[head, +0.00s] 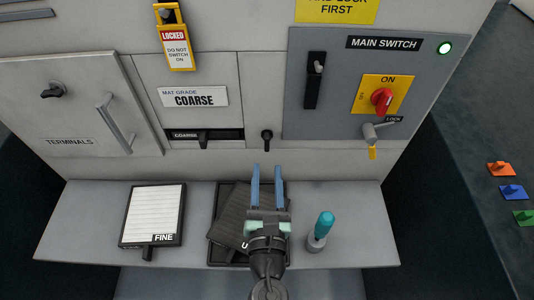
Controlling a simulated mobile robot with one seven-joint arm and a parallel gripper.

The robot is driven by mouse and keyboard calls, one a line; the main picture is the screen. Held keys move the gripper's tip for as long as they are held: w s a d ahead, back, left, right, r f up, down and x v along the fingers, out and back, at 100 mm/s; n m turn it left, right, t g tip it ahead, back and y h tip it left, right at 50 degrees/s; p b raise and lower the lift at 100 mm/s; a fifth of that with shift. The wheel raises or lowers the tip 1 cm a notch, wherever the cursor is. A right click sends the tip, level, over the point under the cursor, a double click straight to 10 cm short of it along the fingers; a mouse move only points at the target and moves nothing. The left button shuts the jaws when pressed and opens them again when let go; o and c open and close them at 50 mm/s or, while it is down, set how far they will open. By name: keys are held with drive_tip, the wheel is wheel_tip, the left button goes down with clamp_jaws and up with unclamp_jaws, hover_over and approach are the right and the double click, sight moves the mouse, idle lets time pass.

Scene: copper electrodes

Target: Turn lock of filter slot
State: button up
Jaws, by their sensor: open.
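The filter slot (180,134) is a dark slot in the grey cabinet front, under a "MAT GRADE COARSE" plate, and a filter marked COARSE sits in it with a black handle (203,138) sticking out. Right of the slot is a small black turn knob (267,136), apparently the slot's lock, with its lever pointing down. My gripper (267,172) is open and empty, its two blue fingers pointing toward the cabinet. In the picture it is just below the knob and apart from it. The gripper partly hides a dark tray and mat.
On the shelf (90,222) lie a filter marked FINE (153,214), a dark tray (217,254) with a dark mat (231,218), and a teal-handled tool (322,228). Above are a yellow LOCKED tag (174,42) and the main switch (381,100), with a lock lever (372,133) below it.

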sight(267, 146)
drive_tip(key=shift+w+p, duration=0.3)
drive_tip(key=shift+w, duration=2.45)
drive_tip(key=shift+w, duration=0.35)
clamp_jaws()
